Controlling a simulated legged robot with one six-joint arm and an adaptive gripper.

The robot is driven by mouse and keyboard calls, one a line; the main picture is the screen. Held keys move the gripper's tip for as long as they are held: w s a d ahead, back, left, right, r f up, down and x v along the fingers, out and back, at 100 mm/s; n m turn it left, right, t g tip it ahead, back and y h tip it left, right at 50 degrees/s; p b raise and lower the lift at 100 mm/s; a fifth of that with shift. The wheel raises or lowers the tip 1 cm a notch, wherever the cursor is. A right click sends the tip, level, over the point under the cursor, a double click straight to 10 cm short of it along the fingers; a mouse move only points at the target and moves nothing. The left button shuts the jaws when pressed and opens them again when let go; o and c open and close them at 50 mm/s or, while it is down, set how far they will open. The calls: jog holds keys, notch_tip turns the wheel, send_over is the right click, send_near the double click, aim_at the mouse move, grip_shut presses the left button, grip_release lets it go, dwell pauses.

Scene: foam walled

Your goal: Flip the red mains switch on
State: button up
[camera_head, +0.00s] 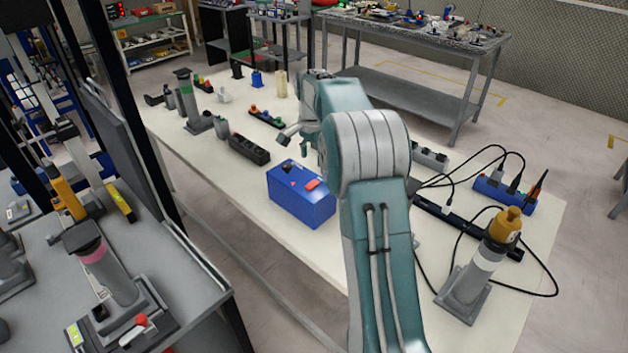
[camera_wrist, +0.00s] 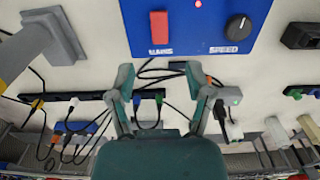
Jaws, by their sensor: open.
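The blue box (camera_head: 302,207) stands on the white table, with the red switch (camera_head: 312,184) on its top and a dark knob (camera_head: 287,167) beside it. In the wrist view the blue panel (camera_wrist: 192,38) is at the top, with the red-orange mains switch (camera_wrist: 159,27) above a MAINS label. The black SPEED knob (camera_wrist: 237,28) is to its right, and a small red light (camera_wrist: 198,4) is at the top edge. My gripper (camera_wrist: 160,78) is open and empty, its fingers apart below the panel. In the head view my arm partly hides it. I cannot tell the switch's position.
A black power strip (camera_head: 468,227), cables and a blue socket block (camera_head: 504,195) lie right of my arm. A grey stand with a yellow top (camera_head: 485,262) is at the table's right front. A black block (camera_head: 249,149) and several small items stand left of the box.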

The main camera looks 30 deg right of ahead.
aim_at(312, 184)
notch_tip(312, 184, down, 8)
jog(key=shift+f, duration=0.15)
jog(key=shift+c, duration=0.3)
grip_shut()
